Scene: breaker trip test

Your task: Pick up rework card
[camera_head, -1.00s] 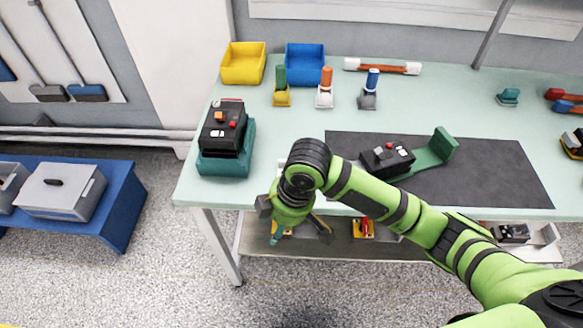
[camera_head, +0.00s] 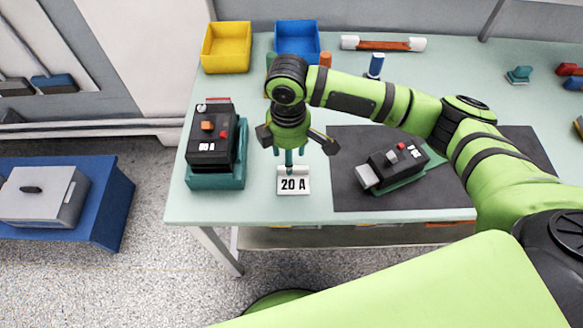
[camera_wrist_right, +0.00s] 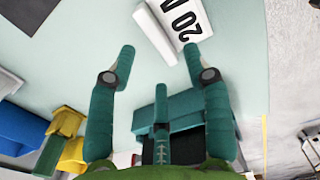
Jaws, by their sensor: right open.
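A white card marked "20 A" (camera_head: 293,184) stands near the table's front edge, between a black breaker unit in a teal cradle and a dark mat. No card with the word rework is readable. My right gripper (camera_head: 289,158) is just behind the "20 A" card in the head view and appears above the table. In the right wrist view the open teal fingers (camera_wrist_right: 160,58) have nothing between their tips. The "20 A" card (camera_wrist_right: 183,17) is beyond them at the top, with a white strip along its edge. My left gripper is not in view.
The black breaker unit (camera_head: 210,140) stands left of the gripper. Another breaker unit (camera_head: 394,164) lies on the dark mat (camera_head: 440,195) to the right. Yellow (camera_head: 226,48) and blue (camera_head: 297,42) bins stand at the back. Bare table lies around the card.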

